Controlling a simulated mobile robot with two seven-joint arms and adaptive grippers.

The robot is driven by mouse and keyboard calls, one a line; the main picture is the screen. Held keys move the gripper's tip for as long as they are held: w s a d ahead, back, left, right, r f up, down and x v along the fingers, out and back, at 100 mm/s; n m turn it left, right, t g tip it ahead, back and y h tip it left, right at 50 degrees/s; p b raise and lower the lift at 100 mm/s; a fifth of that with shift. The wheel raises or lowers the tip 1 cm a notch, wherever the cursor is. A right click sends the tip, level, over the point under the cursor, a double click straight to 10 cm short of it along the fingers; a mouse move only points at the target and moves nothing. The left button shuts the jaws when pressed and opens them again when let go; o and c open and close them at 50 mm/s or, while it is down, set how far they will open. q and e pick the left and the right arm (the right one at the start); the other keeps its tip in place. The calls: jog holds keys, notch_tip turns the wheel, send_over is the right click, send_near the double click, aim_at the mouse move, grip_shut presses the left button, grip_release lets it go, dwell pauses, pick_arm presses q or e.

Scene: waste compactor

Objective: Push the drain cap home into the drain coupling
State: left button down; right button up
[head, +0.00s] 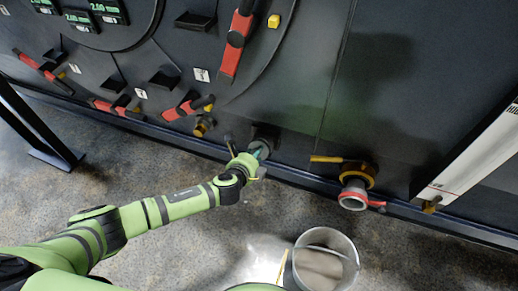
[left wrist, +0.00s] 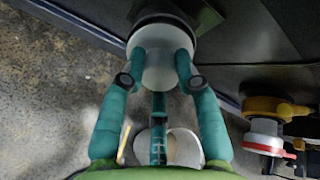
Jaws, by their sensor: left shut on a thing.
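The drain cap (left wrist: 160,72) shows in the left wrist view as a pale grey round piece between my gripper's teal fingers. My left gripper (head: 262,152) is shut on it, low against the dark machine front. A dark round fitting (head: 264,135), which looks like the drain coupling, is directly beyond the fingers. In the left wrist view its dark ring (left wrist: 168,19) lies right behind the cap. The fingers and cap hide the join, so I cannot tell how deep the cap sits. My right gripper is not in view.
A yellow valve (head: 357,170) with a grey, red-ringed outlet (head: 352,197) sticks out to the right. A metal bucket (head: 353,256) stands on the floor below it. Red-handled levers (head: 236,50) line the panel. The floor at left is mostly clear.

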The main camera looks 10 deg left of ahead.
pick_arm(q)
jog(key=shift+s+r, duration=0.15)
jog(key=shift+s, duration=0.05)
dwell(0.4)
jog(key=p+v, duration=0.5)
jog(key=v, duration=0.1)
dwell(0.7)
dwell(0.5)
